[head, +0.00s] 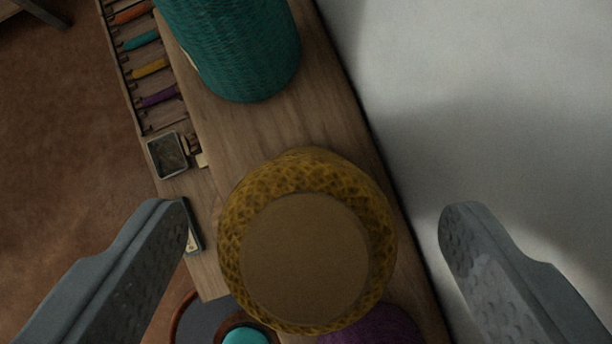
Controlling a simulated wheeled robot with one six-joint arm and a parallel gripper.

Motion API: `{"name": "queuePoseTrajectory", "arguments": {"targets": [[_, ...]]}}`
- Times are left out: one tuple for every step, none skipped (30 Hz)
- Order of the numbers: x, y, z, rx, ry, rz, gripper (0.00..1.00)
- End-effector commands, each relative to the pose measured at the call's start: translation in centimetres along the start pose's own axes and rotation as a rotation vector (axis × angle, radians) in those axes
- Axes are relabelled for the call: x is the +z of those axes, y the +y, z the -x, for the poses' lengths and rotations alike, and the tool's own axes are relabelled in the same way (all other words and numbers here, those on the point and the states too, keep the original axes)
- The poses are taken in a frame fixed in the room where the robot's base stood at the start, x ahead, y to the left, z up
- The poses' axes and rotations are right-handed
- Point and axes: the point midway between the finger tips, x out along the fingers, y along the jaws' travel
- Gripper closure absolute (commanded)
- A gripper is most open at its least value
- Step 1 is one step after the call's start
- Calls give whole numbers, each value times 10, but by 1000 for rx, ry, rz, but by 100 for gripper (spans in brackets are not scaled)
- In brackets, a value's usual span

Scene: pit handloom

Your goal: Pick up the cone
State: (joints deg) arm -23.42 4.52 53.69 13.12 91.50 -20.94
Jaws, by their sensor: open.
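A yellow-brown cone of yarn (306,245) stands on a wooden shelf or bench, seen from above with its flat round tan top toward the camera. My gripper (312,222) is open, with one grey finger to the left of the cone and the other to the right. Both fingers appear apart from it in the picture, with a gap on each side. How far the fingertips are above or beside the cone, I cannot tell. Nothing is held between the fingers.
A teal yarn cone (236,45) stands behind on the wooden bench (285,130). A purple yarn item (375,328) is partly hidden below the yellow cone. A pale wall (480,110) is at right. A rack of coloured bobbins (150,68) and a small square tray (167,155) are left.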

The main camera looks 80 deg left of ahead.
Motion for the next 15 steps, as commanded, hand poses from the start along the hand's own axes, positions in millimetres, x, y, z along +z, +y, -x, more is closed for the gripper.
{"name": "queuePoseTrajectory", "arguments": {"targets": [[-1,-2,-8,-1,-2,1,22],[-1,-2,-12,-2,-2,1,22],[-2,-2,-18,-1,-2,1,22],[-2,-2,-21,-1,-2,1,22],[-2,-2,-24,-1,-2,1,22],[-1,-2,-28,-1,-2,1,22],[-1,-2,-30,-1,-2,0,22],[-1,-2,-32,0,-1,0,22],[-2,-2,-33,0,-1,0,22],[-2,-2,-34,0,0,0,22],[-2,-2,-34,0,0,0,22],[-2,-2,-35,0,0,0,22],[-2,-2,-34,0,0,0,22],[-2,-2,-34,0,0,0,22],[-2,-2,-34,0,0,0,22]]}}
